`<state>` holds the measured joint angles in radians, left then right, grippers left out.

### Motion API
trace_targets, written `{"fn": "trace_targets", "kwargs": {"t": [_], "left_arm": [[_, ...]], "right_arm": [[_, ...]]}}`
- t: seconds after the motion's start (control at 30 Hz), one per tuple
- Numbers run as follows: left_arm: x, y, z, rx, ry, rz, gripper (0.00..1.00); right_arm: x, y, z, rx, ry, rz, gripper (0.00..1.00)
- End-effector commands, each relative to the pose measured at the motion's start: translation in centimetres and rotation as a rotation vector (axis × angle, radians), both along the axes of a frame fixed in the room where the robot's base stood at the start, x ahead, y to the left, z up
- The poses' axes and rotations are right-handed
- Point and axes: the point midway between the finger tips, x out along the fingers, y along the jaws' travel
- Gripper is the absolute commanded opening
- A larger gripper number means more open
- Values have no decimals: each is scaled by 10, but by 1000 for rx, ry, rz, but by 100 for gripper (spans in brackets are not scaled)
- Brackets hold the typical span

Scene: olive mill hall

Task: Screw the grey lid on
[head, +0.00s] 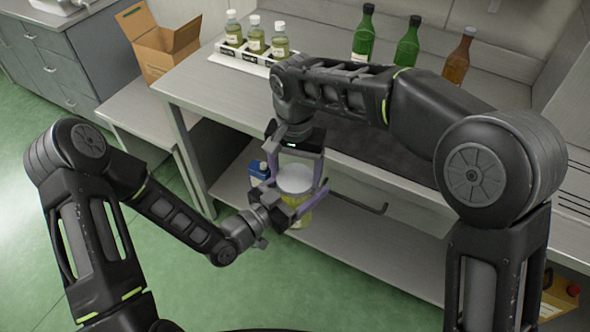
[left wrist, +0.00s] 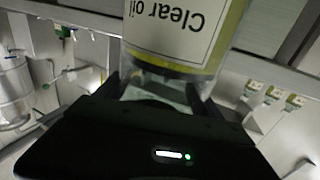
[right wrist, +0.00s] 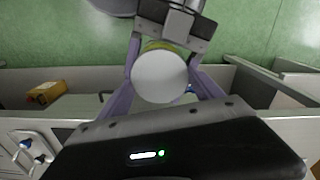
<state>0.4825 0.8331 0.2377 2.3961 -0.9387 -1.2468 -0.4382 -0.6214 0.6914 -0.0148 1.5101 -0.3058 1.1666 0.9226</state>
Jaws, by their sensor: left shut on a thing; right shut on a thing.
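The jar (head: 303,220) with a yellow-green band is held in the air in front of the bench. Its label reads "Clear oil" upside down in the left wrist view (left wrist: 175,30). My left gripper (head: 285,210) is shut on the jar's lower part, from the left. The pale grey round lid (right wrist: 160,77) is on top of the jar and also shows in the head view (head: 294,178). My right gripper (head: 296,187) reaches down from above, its purple fingers shut on the lid's sides. The seam between lid and jar is too small to judge.
The bench (head: 215,95) behind holds a rack (head: 245,57) of small bottles, two green bottles (head: 364,35) and a brown bottle (head: 458,58). An open cardboard box (head: 165,50) stands at the left.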

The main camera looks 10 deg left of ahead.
Motion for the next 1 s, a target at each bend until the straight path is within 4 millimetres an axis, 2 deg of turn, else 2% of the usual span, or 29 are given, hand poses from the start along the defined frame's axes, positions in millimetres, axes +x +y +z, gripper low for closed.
{"fn": "trace_targets", "kwargs": {"t": [0.4,0.5,0.6,0.67,0.93,0.97,1.0], "left_arm": [[0,0,1,0,-3,-1,0],[0,0,1,0,-3,-1,0],[0,-1,1,0,-3,-2,0],[0,-1,1,0,-3,-2,0],[0,-1,1,0,-3,-3,0],[0,-1,1,0,-3,-3,0],[0,-1,1,0,-3,-3,0]], "right_arm": [[-2,-1,0,3,-9,-1247,37],[-3,-1,0,4,-9,-1501,37],[-3,-1,0,5,-9,-1661,37],[-3,-1,0,6,-9,-1708,37],[-2,-1,0,7,-8,-1724,37],[-2,-1,0,7,-8,-1724,77],[-2,-1,0,7,-8,-1724,80]]}}
